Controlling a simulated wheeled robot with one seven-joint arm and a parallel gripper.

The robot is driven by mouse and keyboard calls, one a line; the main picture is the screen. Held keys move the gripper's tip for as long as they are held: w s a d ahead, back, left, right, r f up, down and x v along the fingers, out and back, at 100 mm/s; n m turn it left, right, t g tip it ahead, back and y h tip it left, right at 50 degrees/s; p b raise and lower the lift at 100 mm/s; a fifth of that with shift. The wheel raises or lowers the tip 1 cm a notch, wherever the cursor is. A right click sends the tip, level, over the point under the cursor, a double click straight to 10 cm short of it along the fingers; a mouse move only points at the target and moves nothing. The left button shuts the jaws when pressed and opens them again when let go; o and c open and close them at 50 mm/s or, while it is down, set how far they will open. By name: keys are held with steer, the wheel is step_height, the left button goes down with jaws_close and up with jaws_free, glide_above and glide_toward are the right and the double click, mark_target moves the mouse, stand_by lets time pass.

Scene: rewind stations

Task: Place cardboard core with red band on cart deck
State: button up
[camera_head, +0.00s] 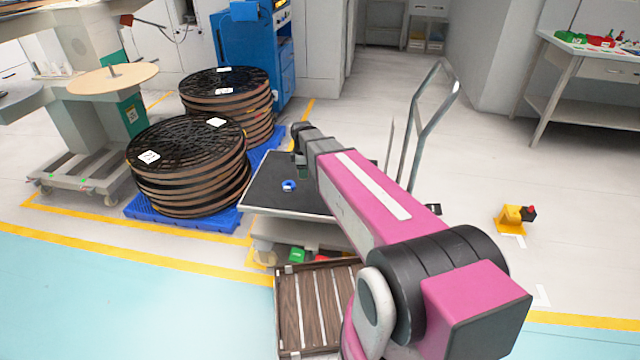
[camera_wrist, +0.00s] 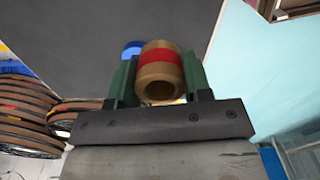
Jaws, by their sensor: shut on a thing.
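The cardboard core with a red band (camera_wrist: 160,72) is between the two green fingers of my gripper (camera_wrist: 158,85) in the wrist view. The gripper is shut on it. The dark cart deck (camera_wrist: 80,25) fills the background behind the core there. In the head view the cart deck (camera_head: 275,185) is left of my pink arm, and my gripper (camera_head: 301,168) is over the deck. The core is hidden in the head view. I cannot tell whether the core touches the deck.
A small blue object (camera_head: 289,186) lies on the deck; it also shows behind the core in the wrist view (camera_wrist: 132,48). Stacked reels (camera_head: 188,170) stand on a blue pallet (camera_head: 185,218) left of the cart. A wooden crate (camera_head: 310,305) is in front. The cart's handle (camera_head: 425,115) rises behind.

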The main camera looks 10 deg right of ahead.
steer(key=d+f, duration=0.2)
steer(key=d, duration=0.1)
steer(key=d+f, duration=0.2)
steer(key=d, duration=0.2)
steer(key=w+d+f, duration=0.1)
steer(key=d+f, duration=0.1)
steer(key=d, duration=0.1)
steer(key=shift+d+f, duration=0.25)
steer(key=shift+d, duration=0.1)
steer(key=shift+d+f, duration=0.1)
steer(key=shift+f, duration=1.95)
steer(key=o, duration=0.9)
steer(key=shift+f, duration=0.15)
step_height(320, 180, up, 12)
steer(key=shift+s+m, duration=2.75)
steer(key=shift+s, duration=0.8)
steer(key=shift+s+m, duration=2.8)
steer(key=shift+s, duration=0.75)
steer(key=shift+s+m, duration=2.75)
steer(key=shift+s, duration=0.8)
